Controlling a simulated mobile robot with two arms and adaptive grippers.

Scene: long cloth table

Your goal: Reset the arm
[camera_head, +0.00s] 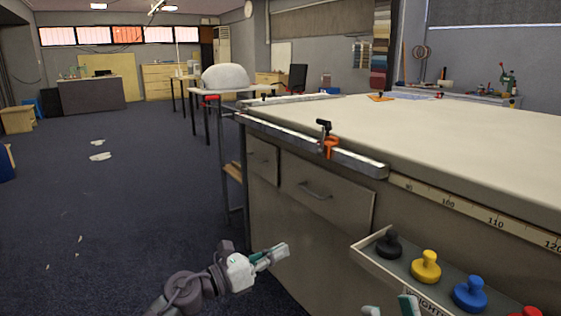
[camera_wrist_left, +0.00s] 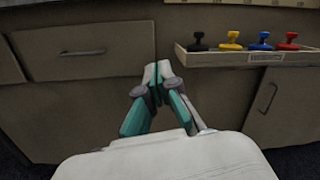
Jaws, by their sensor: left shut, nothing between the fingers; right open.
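My left gripper (camera_head: 277,252) is low in front of the table's cabinet side in the head view, left of the tray. Its fingers are shut with nothing between them, and they show closed together in the left wrist view (camera_wrist_left: 157,72). My right gripper (camera_head: 391,309) shows only its fingertips at the bottom edge of the head view, in front of the tray; it is open. The rest of the right arm is out of view.
A shallow tray (camera_head: 378,259) on the table's front holds a black (camera_head: 389,244), a yellow (camera_head: 426,267), a blue (camera_head: 469,293) and a red piece. The cloth table (camera_head: 470,145) has drawers below. An orange clamp (camera_head: 329,146) sits on its edge rail. Open floor lies left.

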